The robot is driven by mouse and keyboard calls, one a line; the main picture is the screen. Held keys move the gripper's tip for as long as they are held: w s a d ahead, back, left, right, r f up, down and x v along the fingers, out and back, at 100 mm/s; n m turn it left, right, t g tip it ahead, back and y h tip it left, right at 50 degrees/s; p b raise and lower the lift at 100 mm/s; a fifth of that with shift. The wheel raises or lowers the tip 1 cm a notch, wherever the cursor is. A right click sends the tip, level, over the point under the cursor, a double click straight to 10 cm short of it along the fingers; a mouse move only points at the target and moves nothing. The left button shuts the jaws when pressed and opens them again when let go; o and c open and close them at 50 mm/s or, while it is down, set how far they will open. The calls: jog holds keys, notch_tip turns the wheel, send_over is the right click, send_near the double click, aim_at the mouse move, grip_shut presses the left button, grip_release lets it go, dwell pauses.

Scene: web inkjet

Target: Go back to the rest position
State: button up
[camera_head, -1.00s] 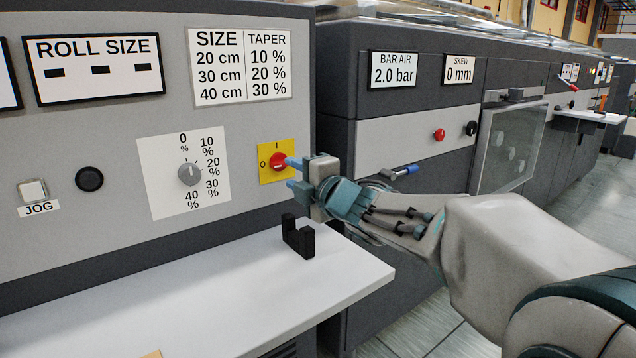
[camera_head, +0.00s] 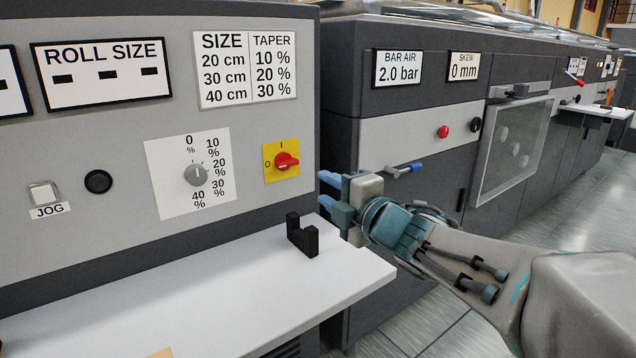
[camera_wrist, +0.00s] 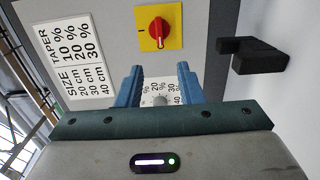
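My gripper (camera_head: 327,192) is open and empty, to the right of the grey control panel and just above the right end of the white shelf. Its two blue fingers stand apart in the wrist view (camera_wrist: 158,82), with nothing between them but the panel further off. The red rotary switch (camera_head: 286,161) on its yellow plate is on the panel, up and left of the gripper and apart from it. Its handle lies roughly level in the head view. The switch also shows in the wrist view (camera_wrist: 159,30), beyond the fingers.
A black notched holder (camera_head: 302,236) stands on the white shelf (camera_head: 230,300), just left of and below my gripper. The grey dial (camera_head: 196,174) is on the panel. Open floor (camera_head: 580,215) lies at the right.

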jog(key=s+d+r+m+g+h+p, duration=0.35)
jog(key=d+r+m+h+p, duration=0.6)
jog(key=m+p, duration=0.65)
jog(key=s+d+r+m+g+p, duration=0.1)
jog(key=s+m+g+p, duration=0.7)
jog(key=s+p, duration=0.9)
jog(key=shift+s+r+m+g, duration=0.4)
jog(key=shift+s+r, duration=0.1)
jog(key=shift+r, duration=0.2)
